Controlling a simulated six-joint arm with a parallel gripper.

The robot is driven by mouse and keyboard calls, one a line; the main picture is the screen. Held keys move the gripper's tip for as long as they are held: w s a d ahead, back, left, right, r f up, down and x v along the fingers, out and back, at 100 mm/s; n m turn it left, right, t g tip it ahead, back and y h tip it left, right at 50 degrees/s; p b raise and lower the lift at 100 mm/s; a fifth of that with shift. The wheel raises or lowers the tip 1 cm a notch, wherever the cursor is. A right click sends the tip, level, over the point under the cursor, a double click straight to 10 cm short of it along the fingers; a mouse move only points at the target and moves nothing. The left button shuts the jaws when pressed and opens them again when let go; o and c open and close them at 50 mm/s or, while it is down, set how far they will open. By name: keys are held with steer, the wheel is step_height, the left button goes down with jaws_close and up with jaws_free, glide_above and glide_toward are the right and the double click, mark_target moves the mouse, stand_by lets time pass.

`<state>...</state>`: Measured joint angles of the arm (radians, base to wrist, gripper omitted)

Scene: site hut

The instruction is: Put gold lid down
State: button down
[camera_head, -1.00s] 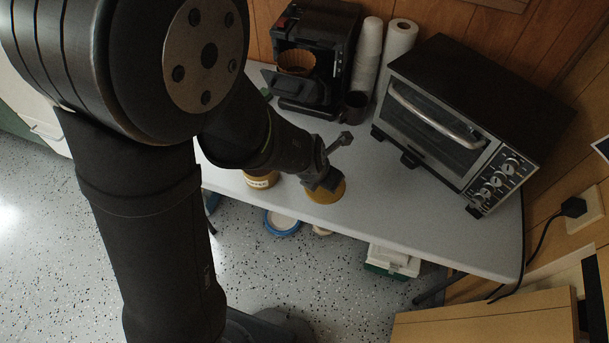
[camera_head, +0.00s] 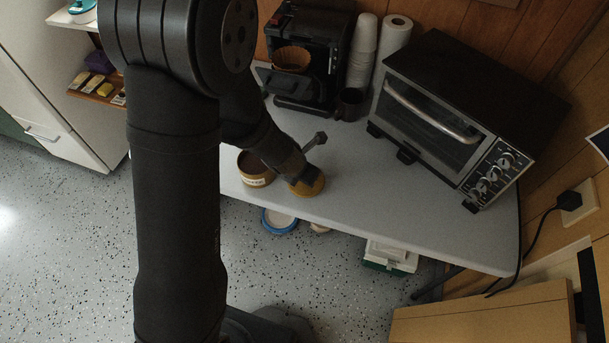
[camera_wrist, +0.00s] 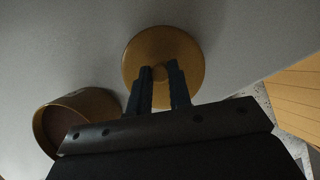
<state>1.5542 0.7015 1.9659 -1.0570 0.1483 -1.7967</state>
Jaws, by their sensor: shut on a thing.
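The gold lid (camera_head: 310,188) is round and shows at the front part of the table in the head view, under my gripper (camera_head: 309,178). In the wrist view the gold lid (camera_wrist: 165,50) lies flat-side toward the camera, and my gripper (camera_wrist: 160,74) is shut on its small central knob. I cannot tell whether the lid touches the table or hangs just above it. An open gold canister (camera_head: 256,172) with a white label stands just left of the lid. It also shows in the wrist view (camera_wrist: 97,100), its dark inside visible.
A black coffee maker (camera_head: 308,55), stacked white cups (camera_head: 363,50), a paper roll (camera_head: 393,45) and a dark mug (camera_head: 350,104) stand at the back. A toaster oven (camera_head: 470,110) fills the right. The grey table (camera_head: 380,200) is clear between lid and oven.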

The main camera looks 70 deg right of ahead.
steer(key=shift+f, duration=0.55)
steer(key=shift+f, duration=0.15)
steer(key=c, duration=1.3)
jaws_free()
steer(key=shift+v, duration=6.15)
steer(key=shift+x, duration=6.1)
